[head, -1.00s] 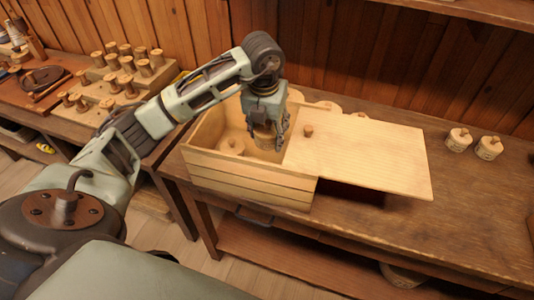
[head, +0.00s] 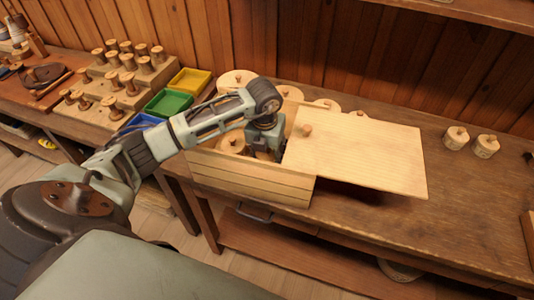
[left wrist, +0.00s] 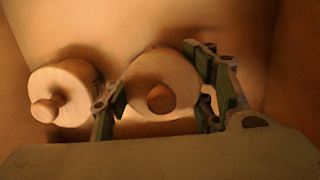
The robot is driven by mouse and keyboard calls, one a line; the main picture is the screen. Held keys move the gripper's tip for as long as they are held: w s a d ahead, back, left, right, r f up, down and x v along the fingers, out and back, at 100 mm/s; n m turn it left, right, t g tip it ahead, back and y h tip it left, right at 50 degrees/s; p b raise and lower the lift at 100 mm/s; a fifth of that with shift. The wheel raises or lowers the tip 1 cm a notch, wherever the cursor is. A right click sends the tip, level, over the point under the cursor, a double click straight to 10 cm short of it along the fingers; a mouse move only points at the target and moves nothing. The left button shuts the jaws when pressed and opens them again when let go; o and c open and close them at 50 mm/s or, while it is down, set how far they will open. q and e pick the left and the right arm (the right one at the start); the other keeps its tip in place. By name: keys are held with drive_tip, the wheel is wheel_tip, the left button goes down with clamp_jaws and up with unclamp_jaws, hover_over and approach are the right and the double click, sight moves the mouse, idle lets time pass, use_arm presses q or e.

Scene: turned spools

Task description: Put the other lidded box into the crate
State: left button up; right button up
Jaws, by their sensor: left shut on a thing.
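The crate (head: 250,187) is a pale wooden box on the bench, its flat lid (head: 365,155) with a small knob slid aside to the right, leaving the left part open. My left gripper (head: 265,152) reaches down into that opening, its fingertips hidden by the crate's front wall. In the left wrist view the gripper (left wrist: 160,95) is shut on a round lidded box (left wrist: 165,80) with a darker knob. Another round lidded box (left wrist: 65,92) with a pale knob stands left of it inside the crate, apart from it; it also shows in the head view (head: 232,142).
Two small lidded pots (head: 456,138) (head: 486,146) stand on the bench at right. Several round wooden pieces (head: 238,77) stand behind the crate. Yellow (head: 190,80), green (head: 168,102) and blue trays and a spool rack (head: 118,85) are at left.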

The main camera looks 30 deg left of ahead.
use_arm(q)
drive_tip(key=o, duration=0.9)
drive_tip(key=shift+f, duration=0.1)
drive_tip(key=r+b, duration=0.1)
drive_tip(key=r, duration=0.6)
drive_tip(key=s+r+b, duration=0.1)
drive_tip(key=r, duration=0.3)
drive_tip(key=shift+s+d+r+b, duration=0.1)
drive_tip(key=shift+d+b, duration=0.05)
drive_tip(key=shift+b, duration=0.2)
drive_tip(key=shift+s+r, duration=0.1)
drive_tip(key=shift+r, duration=0.4)
